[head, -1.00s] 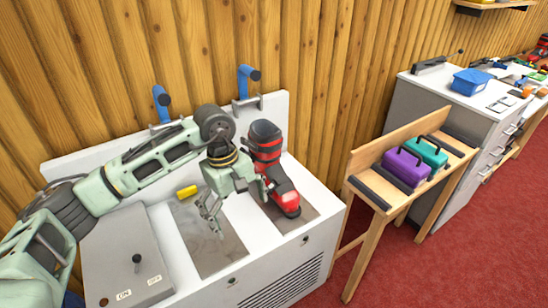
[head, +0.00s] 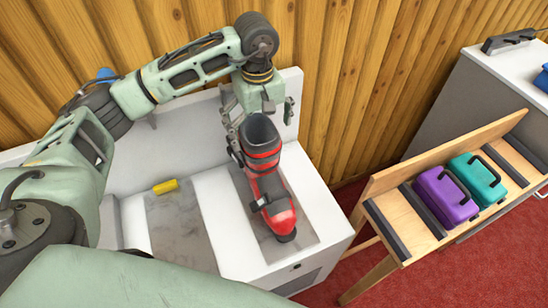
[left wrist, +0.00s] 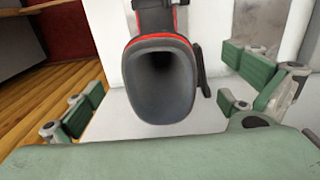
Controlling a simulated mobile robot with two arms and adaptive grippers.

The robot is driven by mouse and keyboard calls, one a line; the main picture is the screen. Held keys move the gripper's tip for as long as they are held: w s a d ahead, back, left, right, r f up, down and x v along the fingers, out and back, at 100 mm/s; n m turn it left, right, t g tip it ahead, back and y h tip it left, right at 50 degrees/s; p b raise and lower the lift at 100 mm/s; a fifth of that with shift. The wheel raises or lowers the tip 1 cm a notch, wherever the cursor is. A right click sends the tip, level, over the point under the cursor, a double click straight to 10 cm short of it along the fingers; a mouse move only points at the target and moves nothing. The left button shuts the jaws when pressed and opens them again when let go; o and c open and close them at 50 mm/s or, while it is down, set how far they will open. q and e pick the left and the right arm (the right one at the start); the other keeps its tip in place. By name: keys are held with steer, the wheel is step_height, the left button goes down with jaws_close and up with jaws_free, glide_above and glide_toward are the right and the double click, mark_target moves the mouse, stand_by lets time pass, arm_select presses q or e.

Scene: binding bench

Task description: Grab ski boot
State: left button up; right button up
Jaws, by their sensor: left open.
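A red and black ski boot (head: 265,175) stands on the right grey plate of the white bench, its toe pointing toward the front. My left gripper (head: 258,122) is at the back of the boot's cuff at the top, fingers spread on either side. In the left wrist view the boot's open cuff (left wrist: 165,80) lies between the two open fingers, with gaps on both sides. The boot's lower part is mostly hidden there. My right gripper does not show.
A yellow block (head: 165,186) lies on the bench by the left plate (head: 180,230). A wooden stand (head: 395,215) holds a purple case (head: 445,197) and a teal case (head: 478,180) at right. The wooden wall is close behind the bench.

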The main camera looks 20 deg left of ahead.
arm_select(q)
steer(key=f+p, duration=0.1)
steer(key=f, duration=0.1)
steer(key=f+p, duration=0.1)
steer(key=f, duration=0.2)
steer(key=f+p, duration=0.1)
steer(key=f, duration=0.1)
steer(key=shift+s+d+f, duration=0.15)
steer(key=shift+d+f, duration=0.2)
steer(key=shift+f, duration=0.05)
steer(key=c, duration=2)
steer(key=shift+r, duration=0.15)
steer(key=shift+c, duration=0.8)
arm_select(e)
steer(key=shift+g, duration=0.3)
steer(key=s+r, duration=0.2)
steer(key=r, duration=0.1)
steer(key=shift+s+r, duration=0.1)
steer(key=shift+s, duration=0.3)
arm_select(q)
steer(key=shift+r, duration=0.1)
